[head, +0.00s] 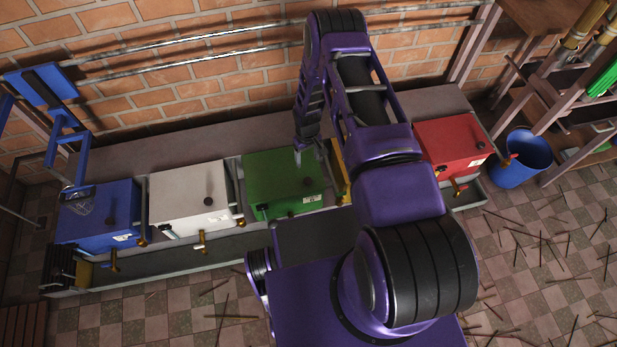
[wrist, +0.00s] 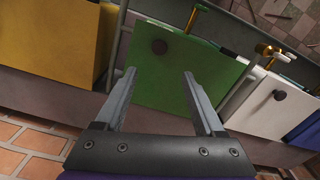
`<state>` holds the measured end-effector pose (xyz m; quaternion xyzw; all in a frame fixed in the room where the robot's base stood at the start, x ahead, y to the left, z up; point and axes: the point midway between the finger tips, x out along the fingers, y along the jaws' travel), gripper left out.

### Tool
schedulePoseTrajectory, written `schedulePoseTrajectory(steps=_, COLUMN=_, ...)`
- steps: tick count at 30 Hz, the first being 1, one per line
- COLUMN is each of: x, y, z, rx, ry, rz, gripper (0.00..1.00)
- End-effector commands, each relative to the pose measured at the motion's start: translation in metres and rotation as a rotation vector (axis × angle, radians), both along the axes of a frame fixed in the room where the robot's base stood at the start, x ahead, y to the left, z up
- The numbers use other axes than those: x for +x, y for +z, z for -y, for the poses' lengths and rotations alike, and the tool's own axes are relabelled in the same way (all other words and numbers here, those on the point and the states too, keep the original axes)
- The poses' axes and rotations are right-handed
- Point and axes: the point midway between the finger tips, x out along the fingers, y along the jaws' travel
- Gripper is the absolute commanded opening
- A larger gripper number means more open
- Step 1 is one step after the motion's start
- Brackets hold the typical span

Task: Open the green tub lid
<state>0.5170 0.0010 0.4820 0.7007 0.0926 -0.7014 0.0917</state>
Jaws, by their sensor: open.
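The green tub (head: 281,184) stands in the row of tubs between the white tub and a yellow one. My gripper (wrist: 161,80) is open and empty. In the head view my gripper (head: 298,155) is above the back part of the green lid. Whether a fingertip touches the lid is unclear.
A white tub (head: 190,197) and a blue tub (head: 98,216) stand left of the green one. A yellow tub (head: 340,170) is mostly hidden behind my arm, with a red tub (head: 450,145) farther right. A brick wall (head: 180,80) with metal pipes (head: 200,43) runs behind.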

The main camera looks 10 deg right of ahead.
Motion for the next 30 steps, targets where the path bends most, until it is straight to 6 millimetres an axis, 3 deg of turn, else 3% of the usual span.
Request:
schedulePoseTrajectory(steps=3, x=-0.001, y=-0.031, z=0.000, rx=-0.001, ry=0.000, rz=-0.002, gripper=0.71)
schedulePoseTrajectory(steps=15, x=-0.001, y=-0.112, z=0.000, rx=-0.001, ry=0.000, rz=0.000, gripper=0.71)
schedulePoseTrajectory(steps=21, x=0.001, y=-0.131, z=0.000, rx=-0.001, ry=0.001, rz=0.001, gripper=0.71)
schedulePoseTrajectory(steps=30, x=0.001, y=-0.134, z=0.000, rx=-0.002, ry=0.001, rz=0.001, gripper=0.71)
